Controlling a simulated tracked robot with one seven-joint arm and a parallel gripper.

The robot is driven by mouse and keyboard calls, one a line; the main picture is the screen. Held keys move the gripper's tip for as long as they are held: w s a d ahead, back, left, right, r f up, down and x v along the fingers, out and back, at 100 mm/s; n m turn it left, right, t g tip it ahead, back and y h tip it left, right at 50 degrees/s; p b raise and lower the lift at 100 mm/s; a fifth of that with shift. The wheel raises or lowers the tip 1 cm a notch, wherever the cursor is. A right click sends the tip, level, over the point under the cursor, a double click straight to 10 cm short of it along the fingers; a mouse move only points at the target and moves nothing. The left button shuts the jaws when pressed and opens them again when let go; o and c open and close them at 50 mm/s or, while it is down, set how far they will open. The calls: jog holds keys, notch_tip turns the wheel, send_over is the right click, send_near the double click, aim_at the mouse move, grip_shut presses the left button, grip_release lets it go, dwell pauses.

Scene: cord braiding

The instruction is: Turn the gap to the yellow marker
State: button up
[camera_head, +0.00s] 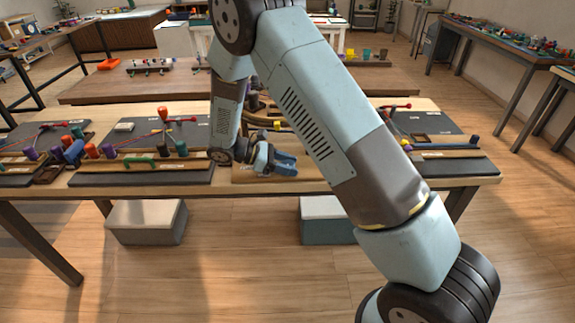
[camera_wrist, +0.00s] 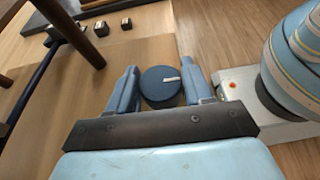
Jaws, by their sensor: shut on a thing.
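In the wrist view a dark blue round piece (camera_wrist: 160,90) with a small pale mark on its top sits between the two blue fingers of my gripper (camera_wrist: 160,70). The gripper is shut on it. The pale mark lies on the right half of the top. In the head view my gripper (camera_head: 284,163) is low over the front middle of the wooden table (camera_head: 400,182), and the round piece cannot be made out there. No gap is clear to me. I cannot identify the yellow marker; my arm hides part of the table's middle.
Dark boards with coloured pegs and cords lie left (camera_head: 140,170) and right (camera_head: 455,165) of my gripper. Two pale-topped boxes (camera_head: 146,220) are under the table.

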jog(key=shift+a+r, duration=0.1)
jog(key=o, duration=1)
jog(key=shift+c, duration=0.2)
jog(key=v, duration=1.3)
jog(key=shift+w+a, duration=0.1)
jog(key=shift+a, duration=0.2)
jog(key=shift+a, duration=0.1)
